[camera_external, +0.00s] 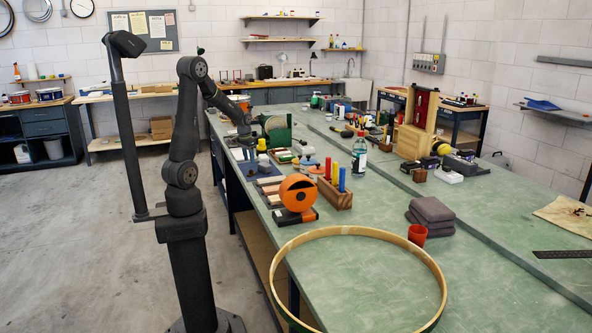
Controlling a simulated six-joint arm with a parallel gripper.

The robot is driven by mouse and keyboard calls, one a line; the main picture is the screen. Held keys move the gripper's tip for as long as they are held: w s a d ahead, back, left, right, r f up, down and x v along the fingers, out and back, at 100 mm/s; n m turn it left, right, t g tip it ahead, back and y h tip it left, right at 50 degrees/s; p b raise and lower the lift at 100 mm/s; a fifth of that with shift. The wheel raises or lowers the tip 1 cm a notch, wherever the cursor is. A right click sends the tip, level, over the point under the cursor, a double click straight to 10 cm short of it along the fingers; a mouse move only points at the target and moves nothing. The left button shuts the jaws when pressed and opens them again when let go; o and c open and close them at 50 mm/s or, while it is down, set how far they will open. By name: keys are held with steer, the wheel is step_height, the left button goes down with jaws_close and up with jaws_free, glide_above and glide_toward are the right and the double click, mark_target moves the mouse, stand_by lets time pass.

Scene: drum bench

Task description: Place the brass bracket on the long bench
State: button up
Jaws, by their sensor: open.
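The long bench (480,262) has a worn green top and runs from the near right to the back of the room. My gripper (248,150) is at the bench's left edge, low over the small items there, beside a green drum-shaped piece. It is small and dark in this view; its jaws are open, and I see nothing held. I cannot pick out the brass bracket; it may be too small to tell or hidden among the crowded items near my gripper.
A wooden hoop (437,271) overhangs the near edge. The near right top is mostly clear.

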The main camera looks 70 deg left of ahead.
steer(key=shift+o, duration=0.6)
steer(key=r, duration=0.5)
steer(key=shift+s+d+r, duration=0.15)
steer(key=shift+s+r, duration=0.15)
steer(key=shift+s, duration=0.05)
step_height(320, 180, up, 5)
steer(key=n+g, duration=0.1)
steer(key=n, duration=0.9)
glide_above(251, 172)
steer(key=shift+h, duration=0.3)
steer(key=f, duration=1.1)
steer(key=a+f, duration=0.1)
steer(key=f, duration=0.5)
steer(key=shift+w+f, duration=0.15)
steer(key=shift+w, duration=0.05)
jaws_close()
